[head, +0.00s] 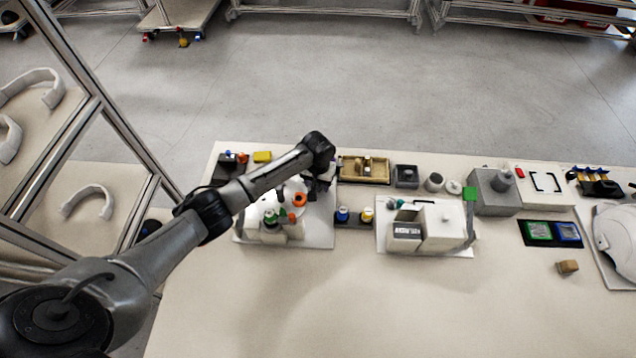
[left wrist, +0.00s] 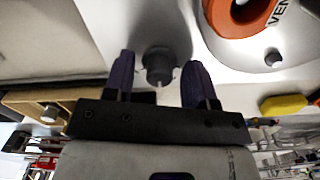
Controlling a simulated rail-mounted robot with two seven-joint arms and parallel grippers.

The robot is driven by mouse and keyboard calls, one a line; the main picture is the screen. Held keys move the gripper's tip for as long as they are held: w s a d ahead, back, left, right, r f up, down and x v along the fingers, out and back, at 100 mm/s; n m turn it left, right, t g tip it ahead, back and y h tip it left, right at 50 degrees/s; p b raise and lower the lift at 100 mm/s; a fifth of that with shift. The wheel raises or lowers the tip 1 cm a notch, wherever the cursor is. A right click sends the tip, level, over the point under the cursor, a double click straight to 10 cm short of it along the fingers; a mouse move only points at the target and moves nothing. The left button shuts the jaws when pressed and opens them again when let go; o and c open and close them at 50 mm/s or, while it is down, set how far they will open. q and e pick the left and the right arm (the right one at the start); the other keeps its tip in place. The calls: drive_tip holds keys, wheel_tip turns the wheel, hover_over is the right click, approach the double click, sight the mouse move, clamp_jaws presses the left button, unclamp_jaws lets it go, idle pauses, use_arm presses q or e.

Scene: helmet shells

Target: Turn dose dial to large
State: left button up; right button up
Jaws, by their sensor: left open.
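A dark grey round knob (left wrist: 158,62), which looks like the dose dial, stands on a white panel (left wrist: 110,22) in the left wrist view. My left gripper (left wrist: 160,80) is open, with one purple finger on each side of the knob. Gaps show between the fingers and the knob, and its setting cannot be read. In the head view my left gripper (head: 320,183) is at the right side of the white station with the orange ring (head: 299,199). There the arm and gripper hide the knob. My right gripper is not in view.
The orange ring also shows beside the knob in the left wrist view (left wrist: 238,18), with a small grey knob (left wrist: 273,58) near it. A tan tray (head: 364,180), blue and yellow bottles (head: 342,214) and a white box (head: 445,228) stand to the right.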

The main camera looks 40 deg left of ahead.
use_arm(q)
drive_tip(key=c, duration=0.9)
drive_tip(key=shift+r+m+p, duration=0.15)
drive_tip(key=shift+m+p, duration=0.65)
drive_tip(key=shift+p, duration=0.3)
drive_tip(key=m+p, duration=0.2)
drive_tip(key=shift+m, duration=0.4)
drive_tip(key=m+p, duration=0.1)
drive_tip(key=m, duration=0.1)
drive_tip(key=shift+m, duration=0.3)
drive_tip(key=shift+m+p, duration=0.55)
drive_tip(key=shift+m, duration=1.65)
drive_tip(key=shift+f+m, duration=0.2)
drive_tip(key=shift+m, duration=0.2)
